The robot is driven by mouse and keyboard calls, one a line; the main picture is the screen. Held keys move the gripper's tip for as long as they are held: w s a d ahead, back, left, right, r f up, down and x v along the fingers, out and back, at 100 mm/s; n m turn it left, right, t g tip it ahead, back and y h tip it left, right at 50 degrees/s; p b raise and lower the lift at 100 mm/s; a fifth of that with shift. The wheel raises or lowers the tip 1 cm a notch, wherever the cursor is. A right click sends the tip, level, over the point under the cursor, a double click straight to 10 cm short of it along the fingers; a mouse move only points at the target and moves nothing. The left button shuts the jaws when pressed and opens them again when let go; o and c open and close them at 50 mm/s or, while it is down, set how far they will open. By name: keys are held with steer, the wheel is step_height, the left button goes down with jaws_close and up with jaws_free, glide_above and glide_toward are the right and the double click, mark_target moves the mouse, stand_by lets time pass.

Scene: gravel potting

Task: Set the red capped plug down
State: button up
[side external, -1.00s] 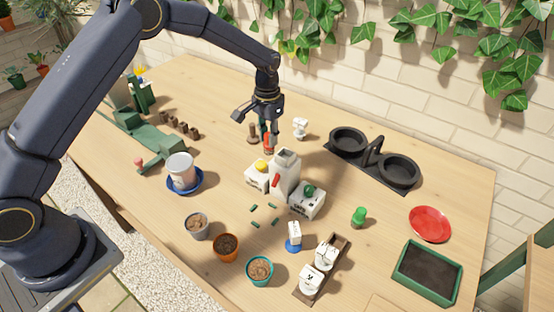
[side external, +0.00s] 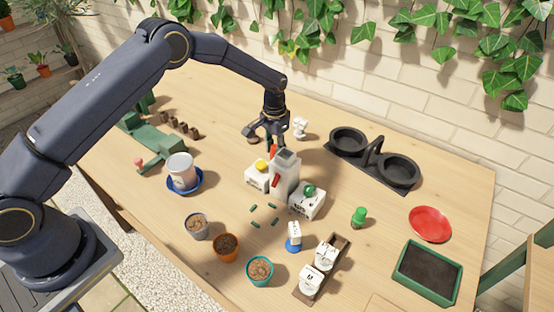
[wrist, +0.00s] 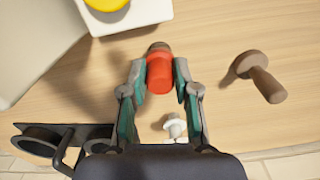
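The red capped plug (wrist: 159,74) is between my gripper's two fingertips (wrist: 159,68) in the wrist view, red cap towards the camera and brown part beyond. The fingers appear shut on its sides. A brown plug (wrist: 262,80) stands apart to the right in the wrist view.
A small white piece (side external: 300,127) and a black double-cup holder (side external: 372,160) stand to the right. Bare wood lies around the plug.

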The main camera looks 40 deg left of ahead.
mark_target(272, 148)
steer(key=o, duration=0.3)
step_height(272, 148, up, 15)
steer(key=s+a+r+t, duration=0.2)
steer(key=s+a+r, duration=0.1)
steer(key=s+r, duration=0.75)
steer(key=s+a+r+n+t, duration=0.1)
steer(key=s+a+r+t, duration=0.1)
steer(key=s+r, duration=0.8)
steer(key=shift+n+t, duration=0.4)
steer(key=shift+t, duration=0.4)
steer(key=s+f, duration=0.1)
steer(key=s, duration=0.3)
steer(key=s+f, duration=0.2)
steer(key=s, duration=0.3)
steer(key=s+a+f, duration=0.1)
steer(key=s+f, duration=0.1)
steer(key=s, duration=0.3)
steer(key=shift+f, duration=0.1)
